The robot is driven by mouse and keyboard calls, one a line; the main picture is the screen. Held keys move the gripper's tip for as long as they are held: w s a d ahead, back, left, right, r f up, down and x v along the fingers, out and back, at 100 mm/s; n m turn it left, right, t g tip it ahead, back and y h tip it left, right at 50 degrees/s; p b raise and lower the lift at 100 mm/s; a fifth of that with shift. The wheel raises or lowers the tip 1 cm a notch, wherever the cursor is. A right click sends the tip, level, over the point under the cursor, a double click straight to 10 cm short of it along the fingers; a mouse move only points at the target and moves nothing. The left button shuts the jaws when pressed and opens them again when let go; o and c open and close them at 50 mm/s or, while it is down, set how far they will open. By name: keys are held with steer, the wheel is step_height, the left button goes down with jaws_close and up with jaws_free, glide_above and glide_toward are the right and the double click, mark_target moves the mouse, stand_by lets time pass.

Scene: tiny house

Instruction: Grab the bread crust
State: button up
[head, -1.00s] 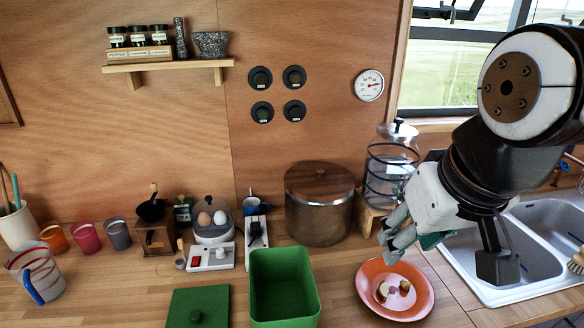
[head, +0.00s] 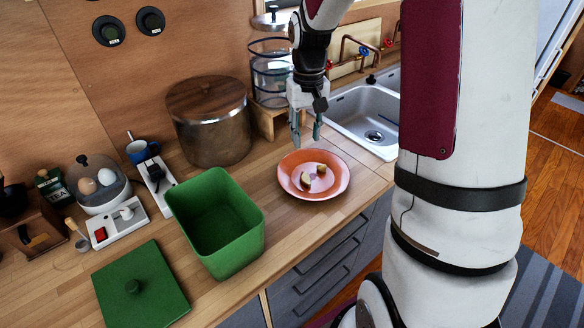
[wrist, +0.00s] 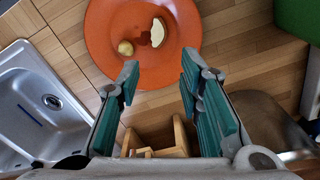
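The other is a small rounded yellowish piece (head: 321,169), at the left in the wrist view (wrist: 125,48). My gripper (head: 306,142) points down above the plate's far, wall-side edge. In the wrist view my gripper (wrist: 158,70) is open and empty, its teal-padded fingers apart, and both pieces lie beyond the fingertips.
An open green container (head: 235,255) stands left of the plate, with its green lid (head: 140,285) beside it. A large metal pot (head: 210,135) and a glass dispenser on a wooden stand (head: 270,122) are behind. The sink (head: 365,115) is to the right. Counter around the plate is clear.

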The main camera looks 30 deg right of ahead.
mark_target(305, 177)
step_height(305, 177, down, 14)
steer(key=shift+d+f+p, duration=0.15)
steer(key=shift+p, duration=0.65)
steer(key=shift+w, duration=0.1)
steer(key=c, duration=0.5)
